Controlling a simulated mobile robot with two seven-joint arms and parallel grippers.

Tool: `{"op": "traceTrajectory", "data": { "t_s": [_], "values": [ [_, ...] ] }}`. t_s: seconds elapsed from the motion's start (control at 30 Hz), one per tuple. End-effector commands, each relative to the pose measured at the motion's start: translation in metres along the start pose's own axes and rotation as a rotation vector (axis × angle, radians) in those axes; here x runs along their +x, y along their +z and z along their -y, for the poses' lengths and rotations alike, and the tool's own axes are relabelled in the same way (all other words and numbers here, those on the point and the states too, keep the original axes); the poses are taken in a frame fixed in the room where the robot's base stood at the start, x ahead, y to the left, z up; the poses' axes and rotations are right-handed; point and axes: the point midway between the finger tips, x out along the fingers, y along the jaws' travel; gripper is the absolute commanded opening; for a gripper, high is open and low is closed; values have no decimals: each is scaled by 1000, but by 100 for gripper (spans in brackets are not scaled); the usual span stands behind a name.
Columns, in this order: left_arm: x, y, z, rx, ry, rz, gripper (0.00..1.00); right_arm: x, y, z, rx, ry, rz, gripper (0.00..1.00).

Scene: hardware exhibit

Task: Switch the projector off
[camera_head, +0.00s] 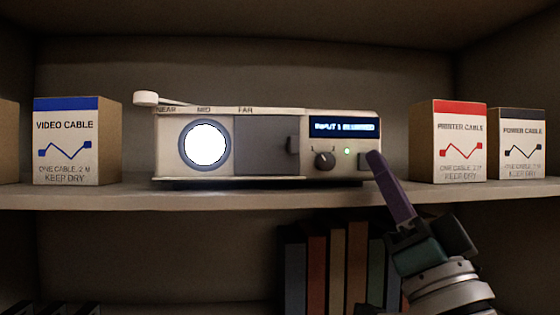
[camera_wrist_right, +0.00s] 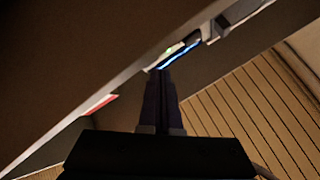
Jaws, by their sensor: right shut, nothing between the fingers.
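The projector (camera_head: 270,175) is a white box on the shelf in the head view. Its round lens (camera_head: 205,145) glows white. Its blue display (camera_head: 343,127) is lit with text that looks like "INPUT 1 BLURRED". A dark knob (camera_head: 325,160) and a lit green light (camera_head: 347,151) sit below it. A square button (camera_head: 365,161) is at the lower right of the front. My right gripper (camera_head: 375,155) is shut and empty, its tips overlapping the button's right edge; contact cannot be told. My left gripper is not in view.
A video cable box (camera_head: 65,150) stands left of the projector. A printer cable box (camera_head: 460,140) and a power cable box (camera_head: 518,140) stand to its right. The shelf edge (camera_head: 230,197) runs below; several books (camera_head: 315,265) stand on the lower shelf.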

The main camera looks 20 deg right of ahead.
Motion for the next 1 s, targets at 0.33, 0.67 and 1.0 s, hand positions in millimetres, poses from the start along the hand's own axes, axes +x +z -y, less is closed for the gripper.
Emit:
{"op": "traceTrajectory", "data": {
  "t_s": [0.33, 0.67, 1.0],
  "values": [
    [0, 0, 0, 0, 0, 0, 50, 0, 0, 0, 0, 0, 0, 0],
    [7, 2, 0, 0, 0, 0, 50, 6, 5, -5, 0, -1, 0, 0],
    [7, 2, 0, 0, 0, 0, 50, 6, 5, -5, 0, 0, 0, 0]
  ]
}}
